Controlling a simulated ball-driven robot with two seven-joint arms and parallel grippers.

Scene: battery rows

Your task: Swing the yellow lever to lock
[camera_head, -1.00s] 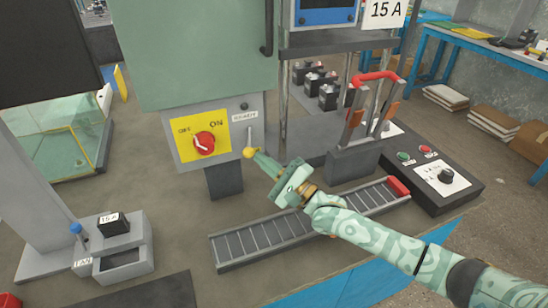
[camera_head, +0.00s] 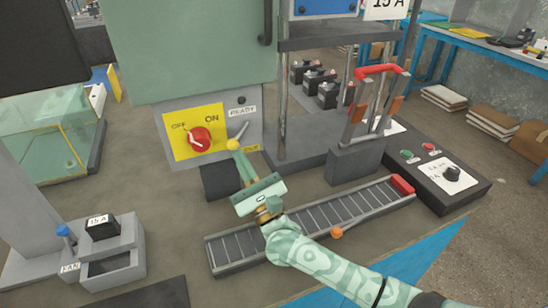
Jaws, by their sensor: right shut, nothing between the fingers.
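The lever is a thin grey rod with a yellow ball knob (camera_head: 233,145) at its lower end. It hangs from the right part of the grey switch box, tilted so that the knob lies down and to the left. My right gripper (camera_head: 242,165) is shut and holds nothing. Its fingertips are just below the knob and look touching or very close; the exact contact is hard to tell. My left gripper is not in view.
Left of the lever, a red rotary switch (camera_head: 200,139) sits on a yellow OFF/ON plate. A roller conveyor (camera_head: 240,245) runs under my right arm, with an orange ball (camera_head: 337,232) at its near edge. A red-handled fixture (camera_head: 355,150) stands right.

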